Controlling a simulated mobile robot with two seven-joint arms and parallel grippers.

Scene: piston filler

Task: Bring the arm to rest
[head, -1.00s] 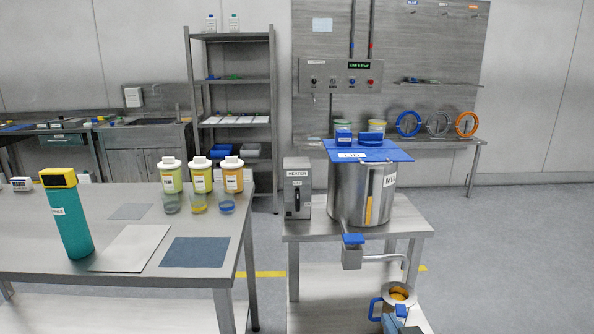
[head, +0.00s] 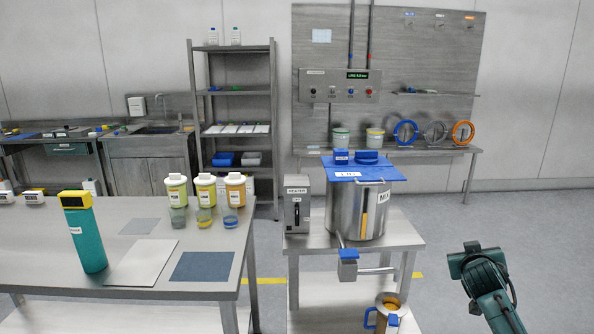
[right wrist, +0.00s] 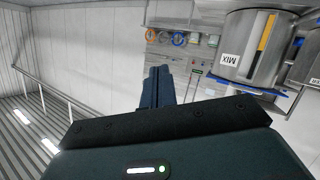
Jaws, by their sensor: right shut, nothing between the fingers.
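My right arm (head: 485,285) reaches in at the lower right of the head view, over open floor and clear of the mixer stand. In the right wrist view, my right gripper (right wrist: 158,75) has its dark fingers together with nothing between them. The steel mixing vessel labelled MIX (head: 358,212) stands apart to its left, and it also shows at the upper right of the right wrist view (right wrist: 238,60). My left gripper is not in view.
A heater box (head: 297,215) stands beside the vessel on a steel stand (head: 408,235). At the left, a steel table (head: 200,284) carries a teal scanner-like device (head: 87,235) and several bottles. The floor (head: 555,265) at the right is clear.

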